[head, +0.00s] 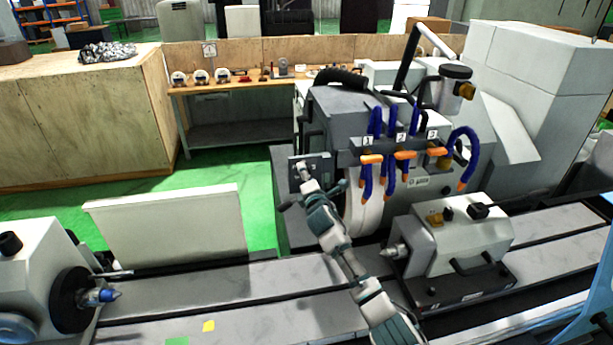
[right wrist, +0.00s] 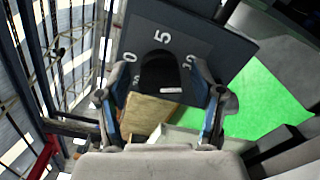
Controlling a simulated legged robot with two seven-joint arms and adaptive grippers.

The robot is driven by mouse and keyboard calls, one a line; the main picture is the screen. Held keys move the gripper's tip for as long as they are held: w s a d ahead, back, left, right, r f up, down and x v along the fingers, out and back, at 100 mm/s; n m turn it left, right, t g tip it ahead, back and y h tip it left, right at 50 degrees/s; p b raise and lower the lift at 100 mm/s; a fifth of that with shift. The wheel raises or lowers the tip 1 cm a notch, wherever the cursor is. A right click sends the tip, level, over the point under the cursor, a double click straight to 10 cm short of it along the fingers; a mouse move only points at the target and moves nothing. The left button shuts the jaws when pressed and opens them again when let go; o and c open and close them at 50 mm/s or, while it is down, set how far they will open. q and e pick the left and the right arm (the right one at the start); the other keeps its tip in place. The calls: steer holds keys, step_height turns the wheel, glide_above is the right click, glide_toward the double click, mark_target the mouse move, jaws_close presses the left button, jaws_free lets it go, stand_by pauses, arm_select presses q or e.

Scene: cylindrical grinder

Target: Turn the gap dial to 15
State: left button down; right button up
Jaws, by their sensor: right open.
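The gap dial is a black knob (right wrist: 160,70) on a dark panel (right wrist: 205,32), seen close up in the right wrist view. White figures surround it: a "0" at the left, a "5" above the knob, and a partly hidden figure at the right. A short white bar shows on the knob's near end. My right gripper (right wrist: 162,92) is open, with one finger on each side of the knob; I cannot tell if they touch it. In the head view my right gripper (head: 302,180) is at the small panel (head: 322,163), where the knob is hidden. My left gripper is not in view.
Blue hoses with orange nozzles (head: 403,155) hang right of the panel, near the grinding wheel (head: 362,218). A tailstock (head: 462,240) stands on the machine bed at the right, a workhead (head: 40,270) at the left. A white guard panel (head: 170,232) is at left.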

steer(key=shift+c, duration=0.2)
steer(key=shift+d, duration=0.15)
steer(key=c, duration=1.1)
steer(key=shift+o, duration=0.2)
